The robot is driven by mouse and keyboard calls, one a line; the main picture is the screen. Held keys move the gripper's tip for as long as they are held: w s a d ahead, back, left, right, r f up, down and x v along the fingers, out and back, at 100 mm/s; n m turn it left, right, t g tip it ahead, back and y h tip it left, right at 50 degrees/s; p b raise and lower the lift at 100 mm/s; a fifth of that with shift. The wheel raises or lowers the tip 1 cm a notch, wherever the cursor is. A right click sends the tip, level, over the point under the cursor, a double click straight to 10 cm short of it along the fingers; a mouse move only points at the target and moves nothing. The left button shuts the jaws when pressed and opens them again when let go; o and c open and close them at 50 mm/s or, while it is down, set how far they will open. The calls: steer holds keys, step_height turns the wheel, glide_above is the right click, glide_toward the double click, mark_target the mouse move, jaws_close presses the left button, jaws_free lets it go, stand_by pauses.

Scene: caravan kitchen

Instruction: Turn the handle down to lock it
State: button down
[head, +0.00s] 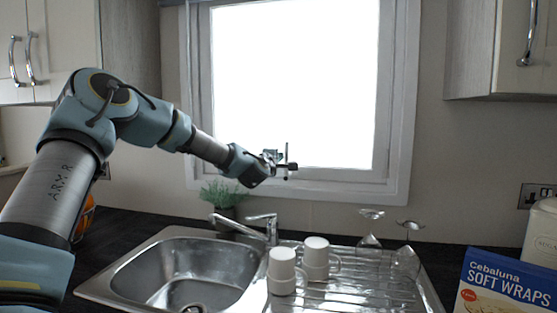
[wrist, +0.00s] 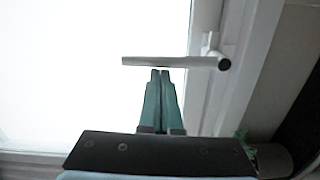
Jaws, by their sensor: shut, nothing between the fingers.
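The window handle (head: 287,157) is a slim bar at the lower edge of the window. It stands upright in the head view, its free end up against the bright pane. In the wrist view the handle (wrist: 175,62) is a pale bar across the picture, its pivot end at the right by the window frame. My gripper (head: 272,157) is at the handle's left side in the head view. In the wrist view the closed green fingertips (wrist: 160,73) are right beside the bar's middle, with nothing between them. I cannot tell whether they touch it.
The white window frame (head: 398,120) surrounds the pane. Below are a potted plant (head: 222,196), a tap (head: 264,222), a sink (head: 150,275), two white mugs (head: 316,258) and upturned glasses (head: 370,228). A soft wraps box (head: 505,285) stands at the right.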

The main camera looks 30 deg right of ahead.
steer(key=shift+s+d+m+b, duration=0.25)
steer(key=shift+s+m+b, duration=0.05)
steer(key=shift+m+b, duration=0.1)
steer(key=s+d+f+m+y+b, duration=0.1)
steer(key=s+d+f+m+b, duration=0.4)
steer(key=m, duration=0.9)
steer(key=s+d+b, duration=0.1)
steer(key=b, duration=0.2)
steer(key=shift+d+f+m, duration=0.25)
steer(key=shift+f+m, duration=0.05)
steer(key=shift+f, duration=0.15)
